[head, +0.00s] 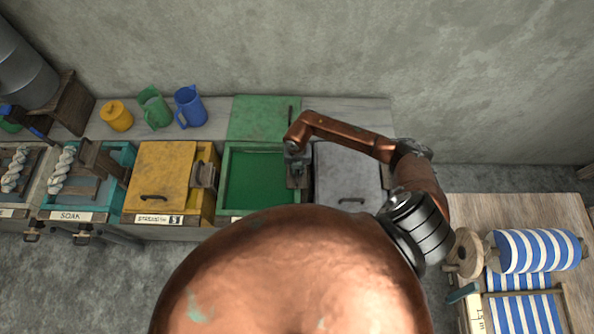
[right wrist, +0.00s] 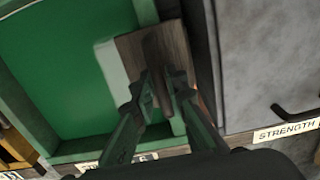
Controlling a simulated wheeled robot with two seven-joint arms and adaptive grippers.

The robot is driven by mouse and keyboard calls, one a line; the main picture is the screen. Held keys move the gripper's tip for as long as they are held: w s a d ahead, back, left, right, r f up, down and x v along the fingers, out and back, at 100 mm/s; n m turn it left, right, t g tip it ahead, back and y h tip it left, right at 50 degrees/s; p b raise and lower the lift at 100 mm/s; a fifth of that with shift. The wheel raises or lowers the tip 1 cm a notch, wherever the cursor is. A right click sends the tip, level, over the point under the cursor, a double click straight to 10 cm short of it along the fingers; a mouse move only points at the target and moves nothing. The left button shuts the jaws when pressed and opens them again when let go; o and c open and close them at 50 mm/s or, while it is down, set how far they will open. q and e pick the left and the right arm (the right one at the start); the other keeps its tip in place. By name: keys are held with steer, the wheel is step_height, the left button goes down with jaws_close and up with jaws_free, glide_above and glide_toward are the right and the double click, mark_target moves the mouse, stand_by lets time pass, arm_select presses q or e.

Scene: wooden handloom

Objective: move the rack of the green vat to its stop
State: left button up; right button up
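My left gripper is in neither view.
The shut yellow vat (head: 160,172) is to the left and a shut grey vat (head: 347,172) close on the right. Jugs (head: 190,106) stand on the back ledge. A table with a striped cloth roll (head: 537,250) is at the right.

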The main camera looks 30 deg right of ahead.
jaws_close()
step_height(320, 180, up, 8)
steer(key=p, duration=0.6)
steer(key=shift+r, duration=0.15)
step_height(320, 180, up, 10)
steer(key=p, duration=0.7)
steer(key=shift+w, duration=0.15)
